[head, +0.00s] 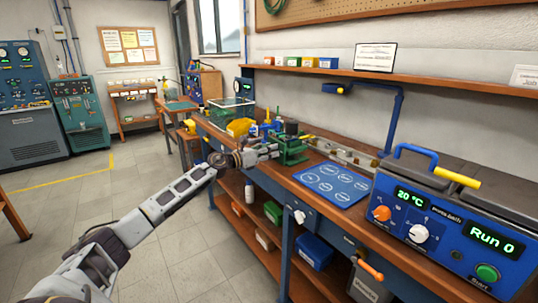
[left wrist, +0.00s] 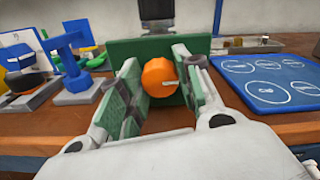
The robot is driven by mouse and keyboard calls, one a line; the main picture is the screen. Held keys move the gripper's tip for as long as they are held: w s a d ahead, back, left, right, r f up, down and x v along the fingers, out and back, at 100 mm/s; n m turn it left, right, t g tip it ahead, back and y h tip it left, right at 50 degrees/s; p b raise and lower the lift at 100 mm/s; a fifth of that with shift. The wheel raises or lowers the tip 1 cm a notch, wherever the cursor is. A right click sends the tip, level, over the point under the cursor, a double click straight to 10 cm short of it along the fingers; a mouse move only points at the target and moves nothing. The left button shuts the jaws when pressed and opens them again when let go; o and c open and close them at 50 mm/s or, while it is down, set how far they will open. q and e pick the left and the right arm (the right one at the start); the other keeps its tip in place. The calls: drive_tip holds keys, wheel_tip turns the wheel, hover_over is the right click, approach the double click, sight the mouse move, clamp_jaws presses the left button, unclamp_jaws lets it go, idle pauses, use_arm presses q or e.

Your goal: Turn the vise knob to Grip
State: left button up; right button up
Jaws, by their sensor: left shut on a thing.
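The vise (head: 293,155) is green and stands near the front edge of the workbench. In the left wrist view the vise (left wrist: 125,50) is straight ahead, with a dark part above it. Its orange vise knob (left wrist: 158,78) faces me, with a pale pointer mark toward the right. My left gripper (left wrist: 160,88) is shut on this knob, one green-padded finger on each side. In the head view my left gripper (head: 273,151) reaches the vise from the left and hides the knob. No Grip label can be read. My right gripper is not in view.
A blue mat (head: 332,183) with white circles lies right of the vise. A blue stand (left wrist: 72,60) is close on the left. Farther right is a blue bath unit (head: 445,225) with knobs and displays. Free floor lies left of the bench.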

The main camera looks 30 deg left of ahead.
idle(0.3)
use_arm(q)
drive_tip(key=o, duration=1)
drive_tip(key=shift+o, duration=0.2)
drive_tip(key=shift+s+a, duration=0.15)
drive_tip(key=shift+s, duration=0.1)
drive_tip(key=v, duration=1.1)
idle(1.1)
drive_tip(key=shift+s, duration=0.25)
idle(0.6)
